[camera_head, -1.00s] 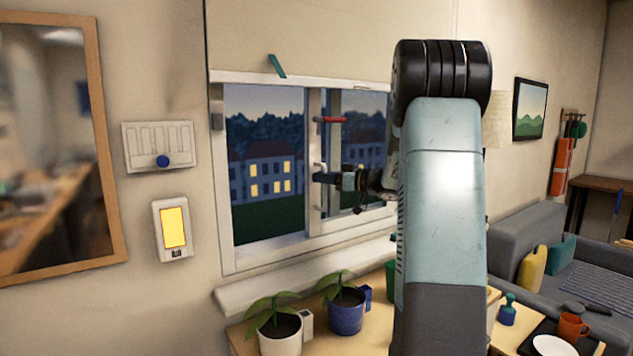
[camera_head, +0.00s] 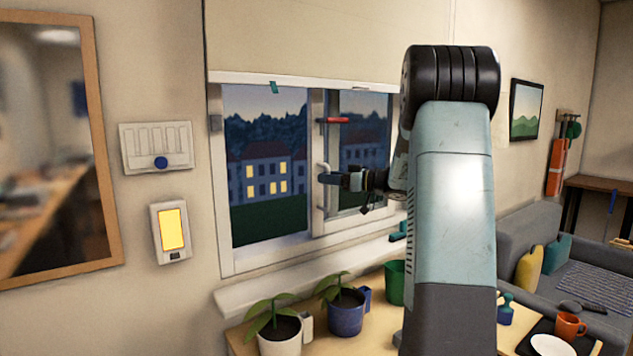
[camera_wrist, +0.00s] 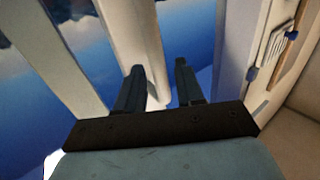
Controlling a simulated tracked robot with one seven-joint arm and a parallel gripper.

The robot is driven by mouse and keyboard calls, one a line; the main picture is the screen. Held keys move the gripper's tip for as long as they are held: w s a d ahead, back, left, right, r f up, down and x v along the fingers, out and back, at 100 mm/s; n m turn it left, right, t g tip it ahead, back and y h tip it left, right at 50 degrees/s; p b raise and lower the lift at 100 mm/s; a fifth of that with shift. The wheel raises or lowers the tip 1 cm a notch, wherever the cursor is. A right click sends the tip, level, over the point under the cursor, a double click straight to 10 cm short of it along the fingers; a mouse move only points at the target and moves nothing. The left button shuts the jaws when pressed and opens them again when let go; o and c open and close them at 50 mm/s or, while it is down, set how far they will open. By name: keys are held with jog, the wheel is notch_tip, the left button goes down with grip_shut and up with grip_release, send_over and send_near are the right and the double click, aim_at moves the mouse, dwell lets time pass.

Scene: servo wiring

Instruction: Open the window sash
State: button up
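The window (camera_head: 265,160) has a white frame with two panes, and night houses show outside. A red handle (camera_head: 333,120) sits high near the middle upright, and a white curved handle (camera_head: 323,170) sits lower on it. My gripper (camera_head: 322,178) is at the lower handle, reaching in from the right. In the wrist view my gripper's two fingers (camera_wrist: 160,75) are spread apart, with a white bar (camera_wrist: 147,50) running behind and between them. I cannot tell whether the fingers touch it. I cannot tell whether the right-hand sash (camera_head: 365,150) stands ajar.
A blind (camera_head: 300,45) with a small teal tab (camera_head: 274,87) hangs above the window. Two potted plants (camera_head: 280,330) (camera_head: 346,311) and a green pot (camera_head: 395,283) stand below the sill (camera_head: 300,282). My arm hides the area right of the window.

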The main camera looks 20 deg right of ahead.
jog(key=v, duration=1.3)
jog(key=shift+s+d, duration=0.2)
jog(key=shift+d, duration=0.1)
jog(key=a+r+m+t+h, duration=0.4)
jog(key=a+r+m+h, duration=0.5)
jog(key=h, duration=0.5)
jog(key=s+a+f+g, duration=0.3)
jog(key=s+a+f, duration=0.2)
jog(key=s, duration=0.5)
jog(key=s+a+f+g, duration=0.4)
jog(key=s+a+f, duration=0.1)
jog(key=s, duration=0.5)
jog(key=s+a+f+g+y, duration=0.1)
jog(key=s+a+f+g, duration=0.3)
jog(key=s+a, duration=0.3)
jog(key=s+f, duration=0.1)
jog(key=s, duration=0.2)
jog(key=shift+s+a, duration=0.2)
jog(key=shift+s, duration=0.2)
